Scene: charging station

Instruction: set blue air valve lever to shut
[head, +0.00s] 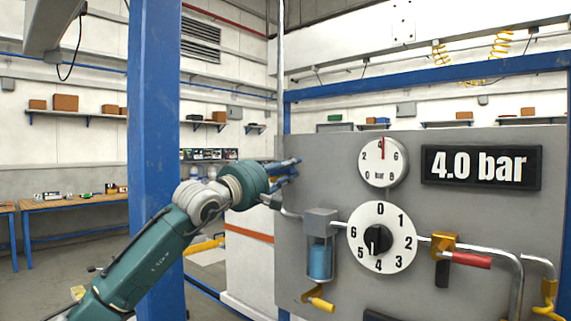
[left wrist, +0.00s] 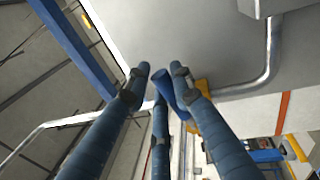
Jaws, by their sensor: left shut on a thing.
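My left gripper (head: 285,169), with blue fingers, is at the left edge of the grey panel (head: 305,185). In the left wrist view my left gripper (left wrist: 160,72) has its fingers closed around the blue air valve lever (left wrist: 171,93). The lever slants between the fingertips, beside the yellow valve body (left wrist: 204,87) on a metal pipe. In the head view the lever cannot be told apart from the blue fingers, and the valve body is hidden. My right gripper is not in view.
The panel carries a pressure gauge (head: 382,162), a display (head: 481,167) reading 4.0 bar, a numbered dial (head: 382,237) and a filter with a blue bowl (head: 320,262). A red lever (head: 471,260) is on the right. A blue post (head: 152,120) stands behind my left arm.

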